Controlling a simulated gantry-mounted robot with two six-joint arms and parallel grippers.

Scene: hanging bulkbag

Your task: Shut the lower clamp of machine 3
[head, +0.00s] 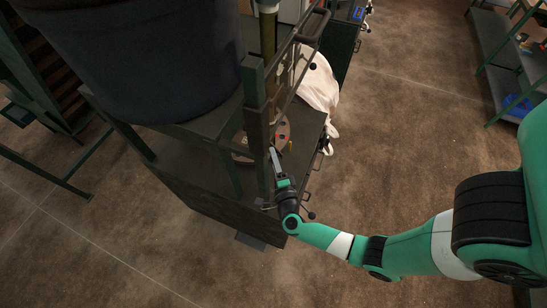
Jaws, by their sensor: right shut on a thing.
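The machine is a dark green frame (178,130) with a big dark drum (150,60) above its deck. A round reddish-brown plate (270,141) sits on the deck behind the frame's near post (257,130). My right gripper (276,162) reaches up to this post from the lower right and is shut on a small part beside it, which appears to be the lower clamp's handle. The gripper and the post hide most of the clamp, so its position is unclear. No machine number is readable. My left gripper is out of view.
A cream fabric bag (319,84) hangs over the deck's far right side. Small black-knobbed levers (326,146) stick out from the machine's right edge. Green shelving (505,60) stands at the upper right. The brown floor (400,130) between is clear.

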